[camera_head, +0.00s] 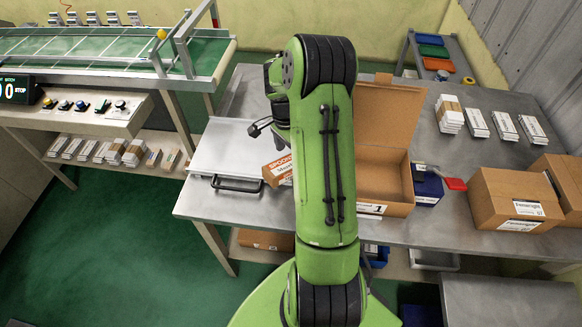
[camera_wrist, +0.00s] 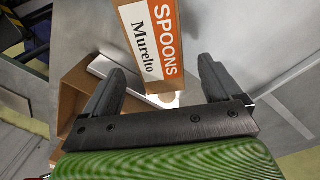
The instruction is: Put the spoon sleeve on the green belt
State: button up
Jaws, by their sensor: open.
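The spoon sleeve (camera_head: 277,172) is an orange and white carton beside the metal tray on the steel table, partly hidden by my arm. In the wrist view the sleeve (camera_wrist: 155,40) reads "SPOONS Murelto" and lies tilted ahead of my gripper (camera_wrist: 160,68). Its near end shows between the two spread fingers, with gaps on both sides. My gripper is open and holds nothing. In the head view my arm hides most of the gripper. The green belt (camera_head: 75,46) is on the conveyor at the upper left.
An open cardboard box (camera_head: 385,178) stands right of my arm. A closed carton (camera_head: 512,198) and several white packs (camera_head: 477,123) are farther right. A metal rail frame (camera_head: 185,50) with a yellow knob stands at the belt's right end. A control panel (camera_head: 90,112) fronts the belt.

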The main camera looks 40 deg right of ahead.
aim_at(290, 162)
jog(key=f, duration=0.4)
jog(key=shift+s+a+f+b, duration=0.1)
jog(key=shift+s+f+b, duration=0.15)
jog(key=shift+b, duration=0.1)
jog(key=shift+r, duration=0.15)
jog(key=c, duration=1.2)
jog(key=shift+o, duration=0.2)
notch_tip(290, 162, up, 10)
jog(key=shift+p, duration=1.1)
